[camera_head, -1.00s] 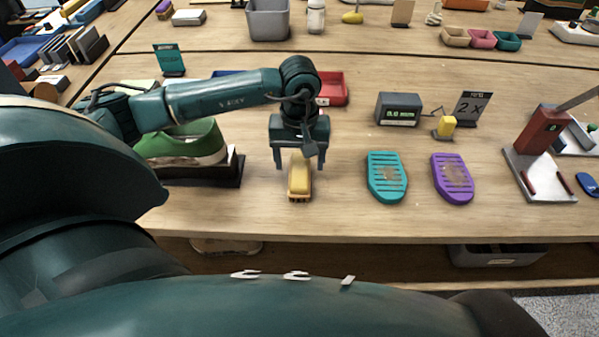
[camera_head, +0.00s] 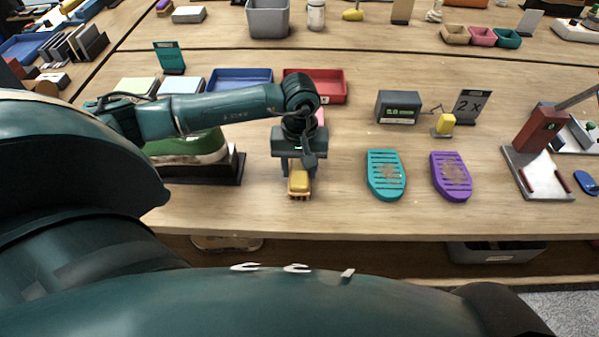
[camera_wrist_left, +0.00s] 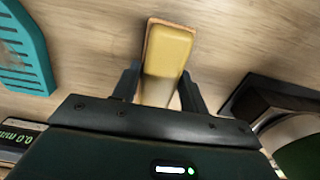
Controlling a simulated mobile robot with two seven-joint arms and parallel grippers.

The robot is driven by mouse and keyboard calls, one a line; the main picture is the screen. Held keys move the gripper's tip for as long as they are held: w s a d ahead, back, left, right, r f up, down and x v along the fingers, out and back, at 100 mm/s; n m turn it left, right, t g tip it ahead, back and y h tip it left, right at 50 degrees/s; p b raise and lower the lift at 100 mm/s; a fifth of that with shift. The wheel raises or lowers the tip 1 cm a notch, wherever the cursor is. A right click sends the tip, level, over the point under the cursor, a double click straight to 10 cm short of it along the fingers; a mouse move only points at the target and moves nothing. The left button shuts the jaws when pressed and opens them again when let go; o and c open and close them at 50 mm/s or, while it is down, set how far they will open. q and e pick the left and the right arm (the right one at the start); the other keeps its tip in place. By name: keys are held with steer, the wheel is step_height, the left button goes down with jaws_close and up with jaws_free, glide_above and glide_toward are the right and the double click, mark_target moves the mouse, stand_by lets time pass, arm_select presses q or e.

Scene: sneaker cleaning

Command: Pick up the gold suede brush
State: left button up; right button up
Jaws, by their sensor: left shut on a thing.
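The gold suede brush (camera_head: 299,184) has a yellow-gold top and a tan lower edge. It is at the front middle of the wooden table in the head view. My left gripper (camera_head: 298,170) is over its far part, with the fingers shut on its two sides. In the left wrist view the brush (camera_wrist_left: 168,55) stands out between the fingertips of the left gripper (camera_wrist_left: 160,85). I cannot tell whether the brush still touches the table. My right gripper is in neither view.
A green shoe (camera_head: 190,147) on a dark stand (camera_head: 240,165) is left of the brush. A teal slotted pad (camera_head: 386,177) and a purple one (camera_head: 452,177) lie to the right. Blue (camera_head: 240,77) and red (camera_head: 330,90) trays sit behind. The table's front edge is close.

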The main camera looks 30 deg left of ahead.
arm_select(q)
steer(key=shift+c, duration=0.9)
steer(key=shift+r, duration=0.1)
